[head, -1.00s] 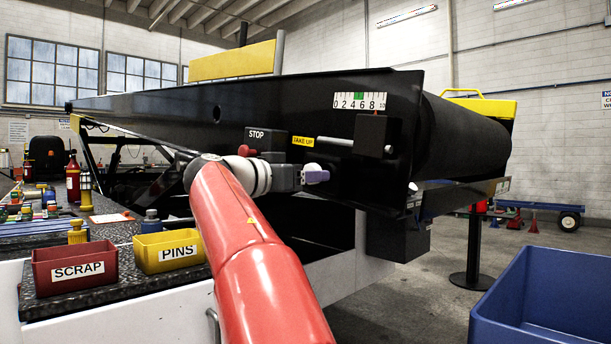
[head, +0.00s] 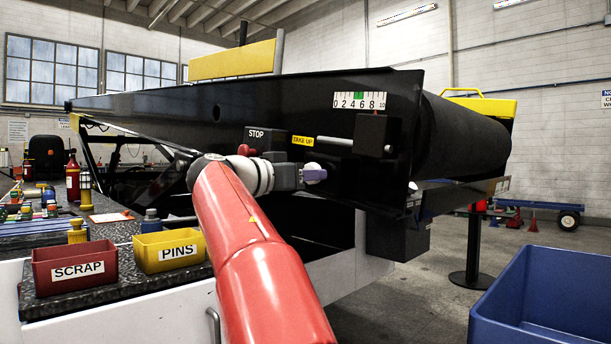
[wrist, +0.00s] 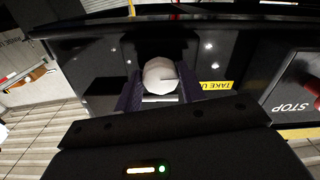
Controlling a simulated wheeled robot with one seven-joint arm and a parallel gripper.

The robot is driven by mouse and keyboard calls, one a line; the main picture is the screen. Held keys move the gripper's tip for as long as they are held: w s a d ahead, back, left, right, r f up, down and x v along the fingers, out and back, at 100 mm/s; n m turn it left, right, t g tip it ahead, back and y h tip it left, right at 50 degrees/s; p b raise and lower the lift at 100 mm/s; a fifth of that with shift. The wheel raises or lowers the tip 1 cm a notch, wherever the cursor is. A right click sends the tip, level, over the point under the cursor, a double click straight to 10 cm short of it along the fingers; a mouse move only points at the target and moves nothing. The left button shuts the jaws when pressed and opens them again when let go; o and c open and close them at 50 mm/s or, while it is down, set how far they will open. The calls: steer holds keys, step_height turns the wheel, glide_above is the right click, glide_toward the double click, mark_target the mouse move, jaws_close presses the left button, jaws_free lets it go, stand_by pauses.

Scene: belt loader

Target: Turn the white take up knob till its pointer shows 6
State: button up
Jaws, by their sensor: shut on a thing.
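The white take up knob (wrist: 160,76) sits between the two dark ridged fingers of my gripper (wrist: 160,92) in the wrist view. The fingers are shut on it, one on each side. A thin dark line shows on the knob's face. In the head view my gripper (head: 314,174) is at the black belt frame, below the yellow TAKE UP label (head: 303,141), and mostly hides the knob. A white scale (head: 360,100) marked 0 to 10, with a green band near 6, is on the frame above.
A STOP box (head: 265,138) with a red button (head: 247,151) is just above and left of my gripper. A metal rod (head: 335,141) and black block (head: 371,134) are to the upper right. SCRAP (head: 75,268) and PINS (head: 168,251) bins stand at left, a blue bin (head: 545,290) at lower right.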

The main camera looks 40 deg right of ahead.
steer(key=shift+s+r+n+p, duration=0.1)
steer(key=shift+n+p, duration=3.35)
steer(key=shift+n, duration=5.15)
steer(key=o, duration=1)
steer(key=shift+c, duration=0.2)
steer(key=a, duration=0.7)
steer(key=shift+s+a+b, duration=0.3)
steer(key=shift+a, duration=0.1)
